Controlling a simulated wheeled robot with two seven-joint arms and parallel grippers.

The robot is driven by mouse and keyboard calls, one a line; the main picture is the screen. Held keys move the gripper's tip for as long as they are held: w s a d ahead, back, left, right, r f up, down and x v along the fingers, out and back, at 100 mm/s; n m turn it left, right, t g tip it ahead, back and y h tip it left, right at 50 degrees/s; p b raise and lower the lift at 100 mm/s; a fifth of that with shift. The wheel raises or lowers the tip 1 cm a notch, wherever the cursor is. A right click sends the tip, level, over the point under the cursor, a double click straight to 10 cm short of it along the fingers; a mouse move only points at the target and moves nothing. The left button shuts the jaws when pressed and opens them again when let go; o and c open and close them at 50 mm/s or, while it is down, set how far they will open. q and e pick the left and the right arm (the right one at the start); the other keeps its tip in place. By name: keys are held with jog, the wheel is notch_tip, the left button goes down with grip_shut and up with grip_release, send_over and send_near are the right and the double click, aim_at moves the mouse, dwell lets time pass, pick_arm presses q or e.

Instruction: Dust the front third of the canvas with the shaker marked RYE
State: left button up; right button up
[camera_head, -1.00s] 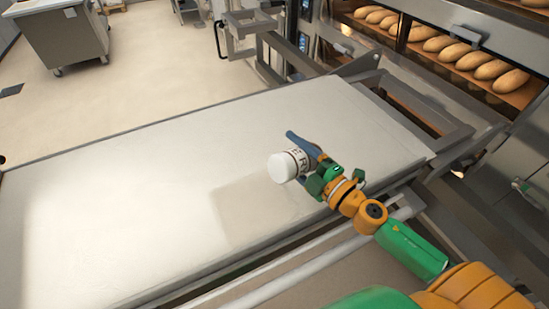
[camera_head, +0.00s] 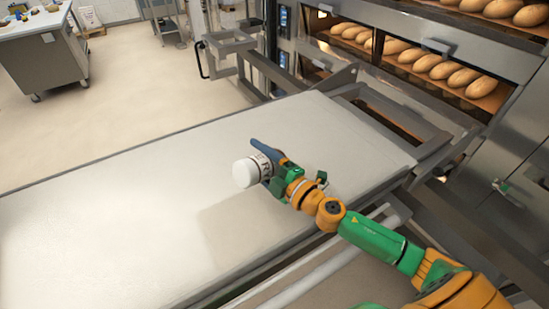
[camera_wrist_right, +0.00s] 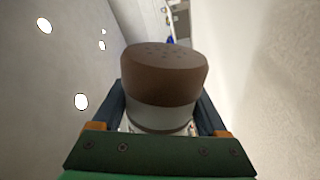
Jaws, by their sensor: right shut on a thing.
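The shaker (camera_head: 246,173) is a small cylinder with a white end and dark letters on its side, among them an R; the full word is not readable. My right gripper (camera_head: 268,166) is shut on its body and holds it tipped over, white end towards the left front, above the pale canvas (camera_head: 110,205). In the right wrist view, the shaker's brown cap (camera_wrist_right: 164,78) with small holes shows between the fingers. No powder is seen falling, and I cannot make out dust on the canvas. My left gripper is out of view.
A metal frame (camera_head: 440,150) borders the canvas at the right. Deck ovens with loaves (camera_head: 440,65) stand behind at the right. A grey cabinet (camera_head: 45,60) stands at the back left on open floor. A pale rail (camera_head: 320,265) runs along the canvas's near side.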

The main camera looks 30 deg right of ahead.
jog(key=w+a+b, duration=0.2)
jog(key=w+a, duration=0.2)
jog(key=a, duration=0.5)
jog(key=w+a+b, duration=0.2)
jog(key=w+a, duration=0.2)
jog(key=a, duration=0.5)
jog(key=w+d+r+n+p, duration=0.2)
jog(key=d+r+n, duration=0.2)
jog(key=n, duration=0.7)
jog(key=w+d+r+n+p, duration=0.2)
jog(key=d+r+n, duration=0.2)
jog(key=d+n, duration=0.3)
jog(key=n, duration=0.4)
jog(key=shift+d, duration=0.25)
